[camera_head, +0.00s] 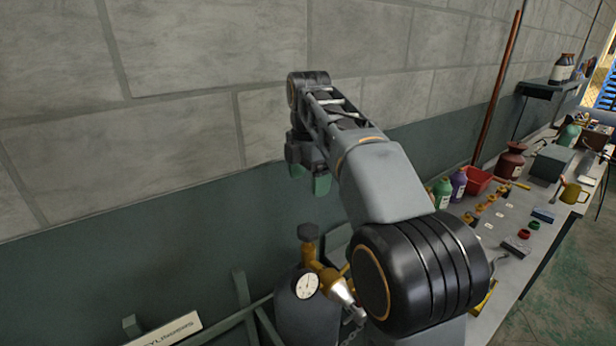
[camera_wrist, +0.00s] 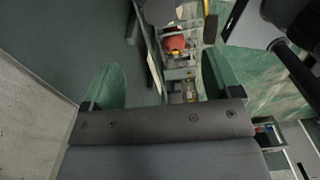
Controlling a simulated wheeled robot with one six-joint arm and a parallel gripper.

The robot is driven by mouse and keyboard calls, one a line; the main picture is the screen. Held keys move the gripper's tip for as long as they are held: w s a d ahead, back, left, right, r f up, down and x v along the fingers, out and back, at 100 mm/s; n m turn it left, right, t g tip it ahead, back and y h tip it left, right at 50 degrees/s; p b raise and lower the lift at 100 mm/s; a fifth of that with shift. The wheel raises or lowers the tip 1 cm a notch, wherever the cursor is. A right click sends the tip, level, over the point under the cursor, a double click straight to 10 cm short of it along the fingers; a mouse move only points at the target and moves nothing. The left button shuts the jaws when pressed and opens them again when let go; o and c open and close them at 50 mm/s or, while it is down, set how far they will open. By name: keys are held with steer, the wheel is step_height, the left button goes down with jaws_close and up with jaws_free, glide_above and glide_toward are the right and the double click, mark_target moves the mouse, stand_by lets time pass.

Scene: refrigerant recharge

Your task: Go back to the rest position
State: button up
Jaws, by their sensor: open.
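My arm reaches out over the gas cylinder (camera_head: 308,308) in the head view, with my gripper (camera_head: 312,180) hanging down in front of the wall. Its green fingers show partly below the wrist. In the wrist view my gripper (camera_wrist: 165,85) has its two green fingers wide apart, with nothing between them. The cylinder carries a round white gauge (camera_head: 306,286) and a brass valve (camera_head: 309,233). The gripper is above the valve and apart from it.
A workbench (camera_head: 515,215) along the wall at right holds bottles, a red bin (camera_head: 477,180), a grey box (camera_head: 551,162) and small parts. A green frame with a sign (camera_head: 172,333) stands at lower left. The wall left of the arm is bare.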

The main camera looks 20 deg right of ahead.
steer(key=s+f+m+t, duration=0.4)
steer(key=s+f+m, duration=1.2)
steer(key=m, duration=0.5)
steer(key=shift+s+f+t, duration=0.3)
steer(key=shift+s+t, duration=0.1)
steer(key=shift+s, duration=0.25)
